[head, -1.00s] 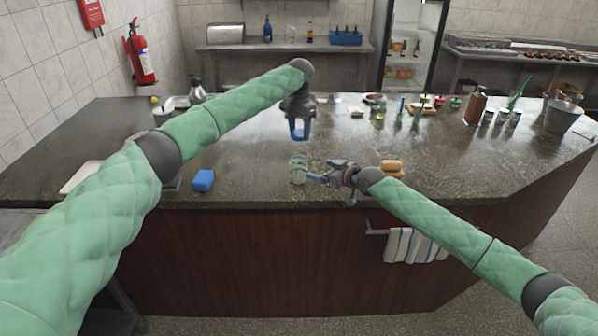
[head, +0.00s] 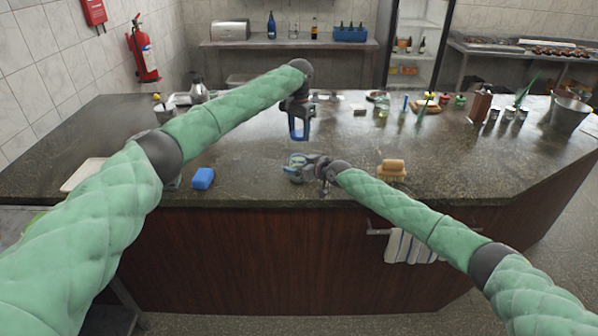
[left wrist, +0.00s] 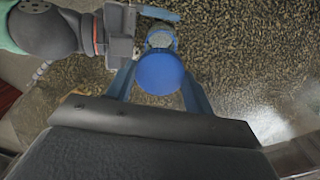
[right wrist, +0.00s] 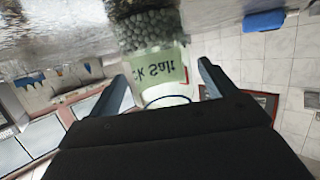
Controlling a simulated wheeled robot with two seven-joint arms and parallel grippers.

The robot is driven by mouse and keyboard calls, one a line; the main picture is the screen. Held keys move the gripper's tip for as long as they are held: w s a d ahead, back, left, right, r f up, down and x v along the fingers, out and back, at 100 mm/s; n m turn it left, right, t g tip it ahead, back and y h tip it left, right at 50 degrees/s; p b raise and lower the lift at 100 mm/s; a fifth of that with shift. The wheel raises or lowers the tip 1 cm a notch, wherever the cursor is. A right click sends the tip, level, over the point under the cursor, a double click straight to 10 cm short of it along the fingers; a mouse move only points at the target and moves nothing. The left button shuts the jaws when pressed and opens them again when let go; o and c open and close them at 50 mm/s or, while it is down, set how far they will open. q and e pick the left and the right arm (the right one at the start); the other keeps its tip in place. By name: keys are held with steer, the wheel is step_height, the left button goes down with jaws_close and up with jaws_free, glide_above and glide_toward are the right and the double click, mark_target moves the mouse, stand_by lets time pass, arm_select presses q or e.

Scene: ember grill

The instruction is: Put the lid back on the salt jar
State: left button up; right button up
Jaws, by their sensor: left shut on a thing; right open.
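The salt jar (head: 297,163) stands on the counter near its front edge. It is glass with a pale green label, and the right wrist view shows "ck Salt" upside down on the label (right wrist: 158,70) and dark grains inside. My right gripper (head: 297,169) is open, with its fingers either side of the jar. The lid (left wrist: 159,73) is a round blue disc, held between the fingers of my left gripper (left wrist: 160,80), which is shut on it. In the left wrist view the jar (left wrist: 160,38) shows partly beyond the lid. My left gripper (head: 299,135) hangs above and behind the jar.
A blue block (head: 203,178) lies left of the jar. A brush (head: 392,168) with a wooden top lies to the right. Several bottles, a wooden block (head: 479,106) and a metal bucket (head: 569,113) stand farther right.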

arm_select(q)
steer(key=shift+s+a+r, duration=0.1)
steer(key=shift+a, duration=0.1)
arm_select(e)
steer(key=shift+a+r, duration=0.1)
steer(key=shift+a, duration=0.15)
arm_select(q)
steer(key=shift+d, duration=0.1)
arm_select(e)
steer(key=shift+w+d, duration=0.1)
steer(key=shift+c, duration=0.5)
steer(key=c, duration=1.3)
arm_select(q)
steer(key=shift+f, duration=2.5)
arm_select(e)
steer(key=shift+c, duration=0.2)
arm_select(q)
steer(key=shift+f, duration=0.9)
steer(key=shift+f, duration=0.55)
